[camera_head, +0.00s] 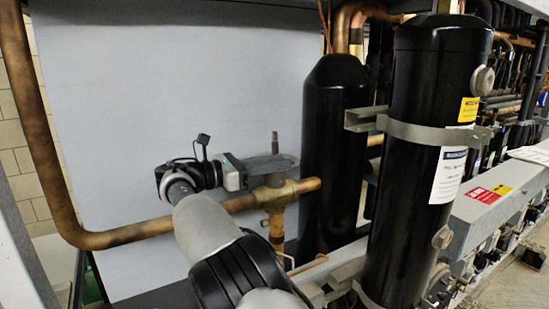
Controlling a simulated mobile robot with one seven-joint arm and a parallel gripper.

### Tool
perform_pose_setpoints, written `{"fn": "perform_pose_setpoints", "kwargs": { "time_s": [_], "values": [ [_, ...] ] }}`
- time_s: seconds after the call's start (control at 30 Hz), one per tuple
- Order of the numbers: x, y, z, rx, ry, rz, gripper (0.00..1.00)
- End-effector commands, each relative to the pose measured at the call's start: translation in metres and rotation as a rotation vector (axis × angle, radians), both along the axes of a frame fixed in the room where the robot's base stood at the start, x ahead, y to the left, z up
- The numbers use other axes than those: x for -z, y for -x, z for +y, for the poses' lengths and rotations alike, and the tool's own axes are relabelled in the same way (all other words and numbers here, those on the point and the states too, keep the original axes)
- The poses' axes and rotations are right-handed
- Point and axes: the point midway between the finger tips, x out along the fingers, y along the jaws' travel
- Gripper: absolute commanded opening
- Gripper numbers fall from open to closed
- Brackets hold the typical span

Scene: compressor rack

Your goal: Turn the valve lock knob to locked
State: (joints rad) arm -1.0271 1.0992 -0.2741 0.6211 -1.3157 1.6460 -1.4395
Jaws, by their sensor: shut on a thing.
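A brass valve (274,196) sits on the horizontal copper pipe, left of the black cylinders. A thin grey upright stem (275,143) stands above it, in line with the valve body. My gripper (282,164) reaches in from the left, level, at the top of the valve. Its grey fingers are shut on the valve lock knob around the stem. The fingers hide most of the knob, so its turned position and any lock marking cannot be read.
A copper pipe (130,236) runs from the valve to the left and bends upward. A tall black cylinder (425,160) with a metal clamp stands close on the right, with a shorter black cylinder (333,130) behind it. A plain grey panel (170,75) lies behind the valve.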

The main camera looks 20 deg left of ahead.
Motion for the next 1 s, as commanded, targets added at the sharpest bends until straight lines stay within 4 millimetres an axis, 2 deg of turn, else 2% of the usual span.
{"fn": "perform_pose_setpoints", "kwargs": {
  "time_s": [0.43,0.47,0.57,1.0],
  "values": [
    [0.0008,-0.0007,-0.001,0.008,0.001,0.002,0.0],
    [0.0008,-0.0007,-0.001,0.008,0.001,0.002,0.23],
    [0.0007,-0.0006,-0.0009,0.007,0.001,0.002,0.39],
    [0.0003,-0.001,-0.0018,0.007,0.001,0.001,0.39]
  ]
}}
